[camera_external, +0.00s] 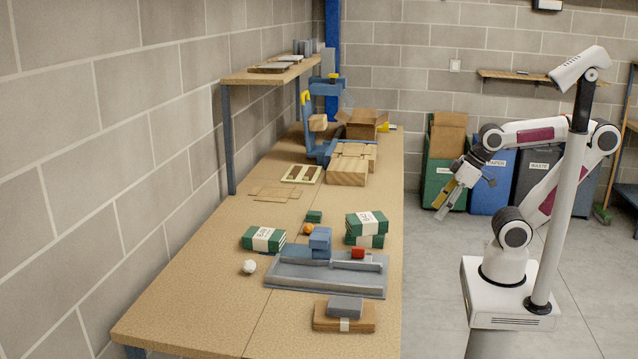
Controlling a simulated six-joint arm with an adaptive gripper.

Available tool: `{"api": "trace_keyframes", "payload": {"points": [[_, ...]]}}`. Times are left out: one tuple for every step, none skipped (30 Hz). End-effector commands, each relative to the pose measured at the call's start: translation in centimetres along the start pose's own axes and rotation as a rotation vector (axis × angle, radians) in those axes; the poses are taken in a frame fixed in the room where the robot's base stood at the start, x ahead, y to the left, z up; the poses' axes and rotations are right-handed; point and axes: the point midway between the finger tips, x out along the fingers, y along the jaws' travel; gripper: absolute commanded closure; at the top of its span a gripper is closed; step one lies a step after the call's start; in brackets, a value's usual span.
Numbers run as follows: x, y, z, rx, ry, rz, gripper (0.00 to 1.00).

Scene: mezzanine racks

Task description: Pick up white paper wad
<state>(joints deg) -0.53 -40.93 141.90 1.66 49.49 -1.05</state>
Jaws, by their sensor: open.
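The white paper wad (249,267) is a small crumpled ball on the workbench (190,313). It lies at the left of the grey tray (283,272), in front of a green box with a white label (264,239). My gripper (442,203) is open and empty. It hangs in the air past the bench's right edge, far to the right of the wad and apart from everything on the bench.
An orange ball (307,229), stacked green boxes (367,225), blue-grey blocks (320,240) and a red piece (358,252) stand around or in the tray. A brown stack (344,316) lies in front. A shelf (252,77) overhangs the back left. The bench's front left is clear.

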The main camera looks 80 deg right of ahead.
Motion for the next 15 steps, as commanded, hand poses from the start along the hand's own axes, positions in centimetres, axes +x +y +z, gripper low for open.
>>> {"api": "trace_keyframes", "payload": {"points": [[0.2,-0.4,-0.8,-0.003,0.008,-0.012,0.44],[0.2,-0.6,-1.4,-0.005,0.016,-0.021,0.44],[0.3,-1.0,-2.3,-0.009,0.026,-0.032,0.44],[0.5,-1.3,-3.0,-0.011,0.036,-0.041,0.44],[0.6,-1.6,-3.7,-0.012,0.045,-0.051,0.44],[0.7,-2.1,-4.8,-0.015,0.059,-0.064,0.44],[0.9,-2.4,-5.6,-0.017,0.07,-0.075,0.44],[1.0,-2.8,-6.5,-0.019,0.081,-0.085,0.44],[1.2,-3.3,-7.6,-0.019,0.097,-0.099,0.44],[1.4,-3.6,-8.4,-0.021,0.108,-0.108,0.44],[1.5,-3.9,-9.3,-0.021,0.12,-0.118,0.44],[1.7,-4.4,-10.4,-0.022,0.135,-0.129,0.44],[1.9,-4.7,-11.2,-0.022,0.146,-0.138,0.44],[2.1,-5.0,-12.1,-0.023,0.159,-0.146,0.44],[2.3,-5.5,-13.2,-0.021,0.173,-0.157,0.44]]}}
